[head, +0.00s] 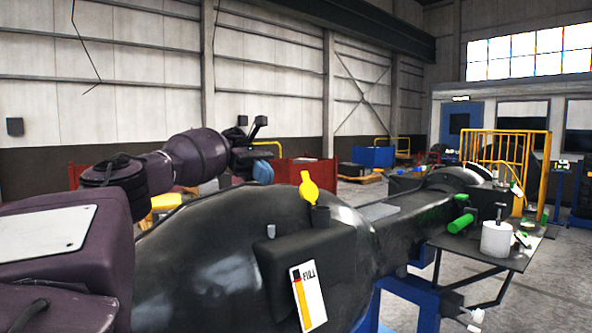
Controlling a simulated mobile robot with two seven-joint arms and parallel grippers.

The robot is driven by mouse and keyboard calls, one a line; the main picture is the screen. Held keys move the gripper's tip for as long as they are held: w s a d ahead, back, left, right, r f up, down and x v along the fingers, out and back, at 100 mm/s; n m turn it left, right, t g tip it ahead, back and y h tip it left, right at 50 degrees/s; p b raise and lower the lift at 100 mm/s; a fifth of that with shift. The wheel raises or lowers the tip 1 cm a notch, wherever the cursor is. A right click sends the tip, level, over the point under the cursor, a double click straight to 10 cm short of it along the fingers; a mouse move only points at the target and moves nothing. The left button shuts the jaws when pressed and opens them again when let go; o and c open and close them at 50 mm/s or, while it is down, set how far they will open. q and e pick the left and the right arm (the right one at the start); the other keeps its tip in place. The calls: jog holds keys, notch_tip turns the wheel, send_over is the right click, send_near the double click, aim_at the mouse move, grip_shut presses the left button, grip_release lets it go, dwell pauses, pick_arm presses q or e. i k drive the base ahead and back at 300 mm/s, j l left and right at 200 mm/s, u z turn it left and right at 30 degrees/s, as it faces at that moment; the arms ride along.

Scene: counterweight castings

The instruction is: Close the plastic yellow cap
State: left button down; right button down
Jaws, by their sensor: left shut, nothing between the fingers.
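The yellow plastic cap (309,187) stands raised, tilted up at the edge of a short dark filler neck (320,216). The neck sits on a block on the large black rounded casting (200,262). The cap is open and does not cover the neck. A white and orange label reading FILL (308,296) is on the block's front face. My left gripper (254,142) is up and to the left of the cap, apart from it. It is shut and empty; its fingertips show small and dark. My right gripper is not in view.
A small grey peg (271,231) stands on the block left of the neck. On the right, a side table (485,252) holds a white cylinder (496,238), with a green cylinder (461,222) nearby. Yellow railings (500,150) stand behind. The air around the cap looks clear.

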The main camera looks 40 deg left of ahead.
aim_at(309, 191)
jog(key=i+j, duration=0.25)
jog(key=j, duration=0.15)
jog(key=i+j, duration=0.2)
jog(key=j, duration=0.15)
jog(key=i+j, duration=0.25)
jog(key=j, duration=0.15)
